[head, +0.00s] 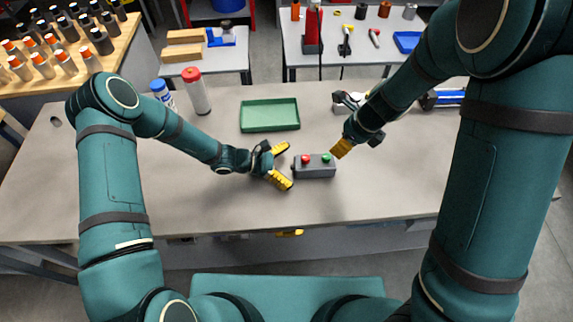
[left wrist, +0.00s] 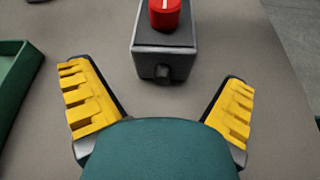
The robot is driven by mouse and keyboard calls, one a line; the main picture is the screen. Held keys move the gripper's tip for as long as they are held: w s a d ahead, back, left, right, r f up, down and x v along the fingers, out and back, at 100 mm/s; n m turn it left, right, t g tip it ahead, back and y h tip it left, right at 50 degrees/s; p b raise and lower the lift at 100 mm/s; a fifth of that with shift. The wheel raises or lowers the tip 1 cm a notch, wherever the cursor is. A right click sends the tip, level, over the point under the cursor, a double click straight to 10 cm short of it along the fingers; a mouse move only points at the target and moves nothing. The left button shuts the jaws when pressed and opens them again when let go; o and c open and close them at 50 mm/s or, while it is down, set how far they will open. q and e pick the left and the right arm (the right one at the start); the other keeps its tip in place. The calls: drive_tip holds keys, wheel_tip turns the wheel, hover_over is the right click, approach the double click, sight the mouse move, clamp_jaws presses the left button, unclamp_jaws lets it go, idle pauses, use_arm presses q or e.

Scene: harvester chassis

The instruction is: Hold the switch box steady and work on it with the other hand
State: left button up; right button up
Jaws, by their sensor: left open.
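The grey switch box (head: 316,172) sits on the table, with a red knob (head: 306,160) and a green button (head: 326,158) on top. My left gripper (head: 286,167) is open just left of the box, its yellow fingers spread towards the box's left end. In the left wrist view the box (left wrist: 165,60) stands ahead, between and beyond the open fingers, apart from them, with the red knob (left wrist: 164,13) on top and a dark stub on its near end. My right gripper (head: 341,148) is above and right of the box; its finger opening cannot be made out.
A green tray (head: 270,127) lies behind the box. A red-capped bottle (head: 196,92) and a blue-capped bottle (head: 163,93) stand at the back left. A blue-and-dark item (head: 441,98) lies at the right. The table front around the box is clear.

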use_arm(q)
clamp_jaws()
drive_tip(key=shift+s+a+f, duration=0.1)
drive_tip(key=shift+s+f, duration=0.05)
drive_tip(key=shift+f, duration=0.1)
idle(1.4)
